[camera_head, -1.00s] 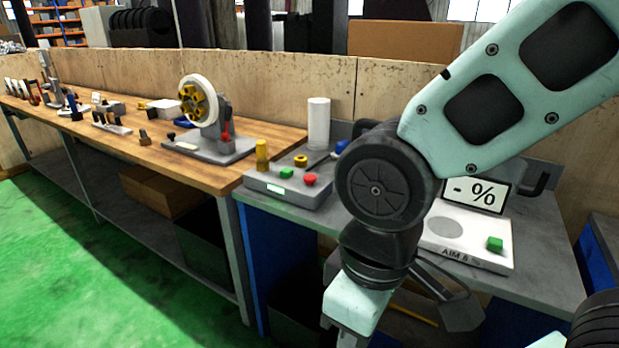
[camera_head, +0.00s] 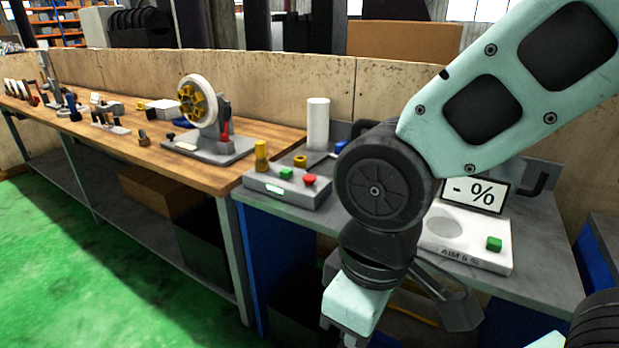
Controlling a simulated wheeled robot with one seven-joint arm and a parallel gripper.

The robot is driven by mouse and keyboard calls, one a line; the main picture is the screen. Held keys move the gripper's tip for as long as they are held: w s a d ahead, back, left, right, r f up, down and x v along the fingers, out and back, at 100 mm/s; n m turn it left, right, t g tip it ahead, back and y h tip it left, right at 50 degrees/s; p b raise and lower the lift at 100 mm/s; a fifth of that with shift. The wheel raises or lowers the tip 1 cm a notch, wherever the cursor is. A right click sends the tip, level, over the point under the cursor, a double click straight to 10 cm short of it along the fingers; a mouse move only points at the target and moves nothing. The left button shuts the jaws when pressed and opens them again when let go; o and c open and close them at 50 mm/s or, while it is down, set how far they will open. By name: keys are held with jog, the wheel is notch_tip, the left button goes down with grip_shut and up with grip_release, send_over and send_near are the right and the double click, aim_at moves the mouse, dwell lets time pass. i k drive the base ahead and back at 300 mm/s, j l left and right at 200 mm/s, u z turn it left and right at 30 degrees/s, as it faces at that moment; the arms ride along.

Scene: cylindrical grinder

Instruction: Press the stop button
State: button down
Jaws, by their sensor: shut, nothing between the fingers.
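A grey control box (camera_head: 267,187) sits on the near left corner of the grey workbench. The red button (camera_head: 310,180), the likely stop button, stands on its top at the right end. A green button (camera_head: 286,173) is to its left. A yellow cylinder (camera_head: 261,156) rises at the box's left end. My arm's dark joint hangs just right of the box, and the red button shows clear of it. The arm runs down past the bottom edge, and I cannot make out my gripper's fingertips.
A white device (camera_head: 466,255) with a green button (camera_head: 494,244) and a "- %" display (camera_head: 474,194) sits right of my arm. A white cylinder (camera_head: 318,124) stands behind the control box. A wheel on a stand (camera_head: 201,101) is on the wooden bench (camera_head: 250,143).

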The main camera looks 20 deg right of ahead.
aim_at(308, 179)
jog(key=i+j+z, duration=0.2)
jog(key=j, duration=0.15)
jog(key=i+j+z, duration=0.2)
jog(key=j, duration=0.15)
jog(key=i+j+z, duration=0.2)
jog(key=j, duration=0.15)
jog(key=j+z, duration=0.25)
jog(key=j, duration=0.15)
jog(key=j+z, duration=0.2)
jog(key=j, duration=0.25)
jog(key=i, duration=0.05)
